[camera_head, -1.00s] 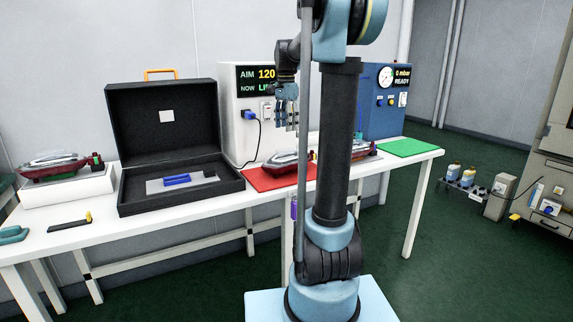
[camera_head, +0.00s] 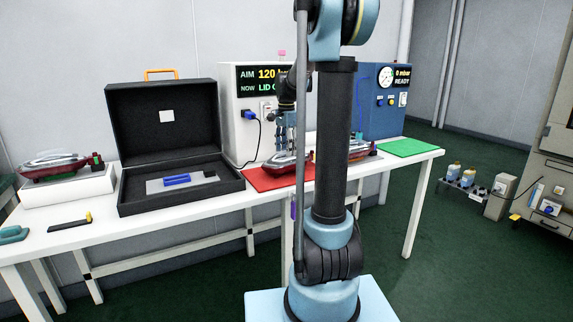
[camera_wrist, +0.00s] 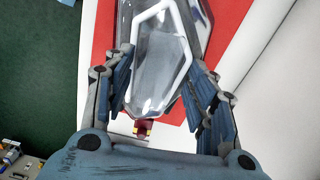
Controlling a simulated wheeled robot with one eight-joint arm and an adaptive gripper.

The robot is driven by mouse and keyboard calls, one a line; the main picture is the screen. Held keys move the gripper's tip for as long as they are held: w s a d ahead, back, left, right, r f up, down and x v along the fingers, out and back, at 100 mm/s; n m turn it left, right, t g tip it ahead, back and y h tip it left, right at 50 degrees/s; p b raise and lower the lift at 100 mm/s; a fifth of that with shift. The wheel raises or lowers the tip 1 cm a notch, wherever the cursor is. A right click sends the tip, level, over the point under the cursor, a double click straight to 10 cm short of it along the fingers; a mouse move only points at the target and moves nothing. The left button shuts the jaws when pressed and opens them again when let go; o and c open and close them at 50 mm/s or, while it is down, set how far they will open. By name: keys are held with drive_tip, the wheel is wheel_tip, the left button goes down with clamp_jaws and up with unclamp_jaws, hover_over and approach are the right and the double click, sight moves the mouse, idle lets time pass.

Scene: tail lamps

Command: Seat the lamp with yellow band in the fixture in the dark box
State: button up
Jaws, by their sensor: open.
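A clear-topped lamp (camera_head: 283,159) with a dark red base lies on the red mat (camera_head: 258,182). In the wrist view the clear lamp (camera_wrist: 158,70) lies between my fingers, with a small dark red and yellow piece at its near end. My gripper (camera_head: 285,148) is open just above this lamp; it also shows in the wrist view (camera_wrist: 153,68). Contact cannot be told. The dark box (camera_head: 180,199) stands open to the left. In it is a grey fixture (camera_head: 205,187) with a blue part on top and no lamp.
Another lamp (camera_head: 55,167) sits on a white block (camera_head: 70,187) at far left. A red lamp part (camera_head: 362,152) shows right of my arm. A white tester (camera_head: 237,110) and blue unit (camera_head: 383,100) stand behind. A green mat (camera_head: 408,147) is bare. A black tool (camera_head: 69,225) lies in front.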

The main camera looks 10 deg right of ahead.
idle(0.4)
clamp_jaws()
wheel_tip(320, 180, up, 10)
idle(0.8)
